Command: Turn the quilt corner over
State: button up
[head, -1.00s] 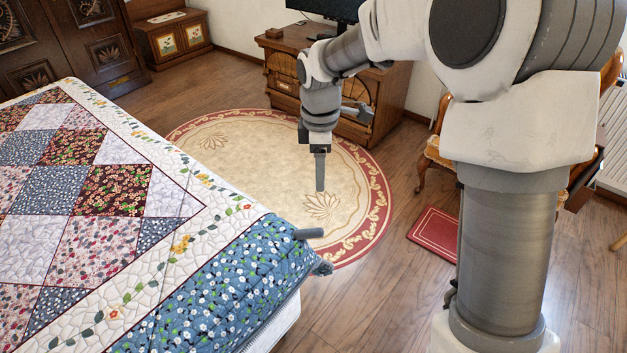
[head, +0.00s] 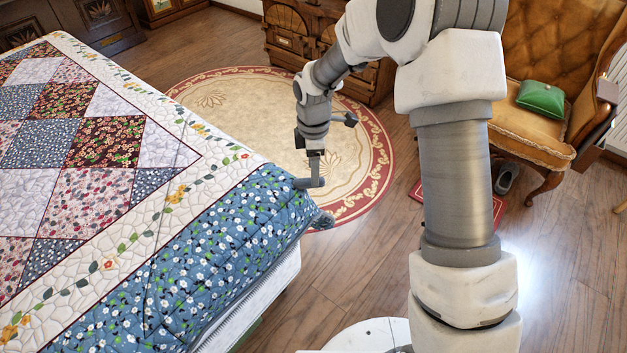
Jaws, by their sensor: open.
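The patchwork quilt (head: 190,235) lies flat over the bed at the left, with a blue floral border hanging at its near edge. A short grey rod (head: 302,184) sticks out from the quilt's right corner, and a small grey knob or tuft (head: 322,220) shows below it. My gripper (head: 315,184) points down at the corner, its fingertips level with the rod's outer end. The fingers are seen edge-on, one hiding the other. I cannot tell whether they touch the rod. The quilt corner looks unlifted.
A round cream rug with a red border (head: 235,95) lies beyond the corner. A wooden cabinet (head: 285,45) stands behind it. Wood floor (head: 335,270) is free beside the bed.

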jog(key=shift+f+b, duration=0.3)
jog(key=shift+f, duration=1.4)
grip_shut()
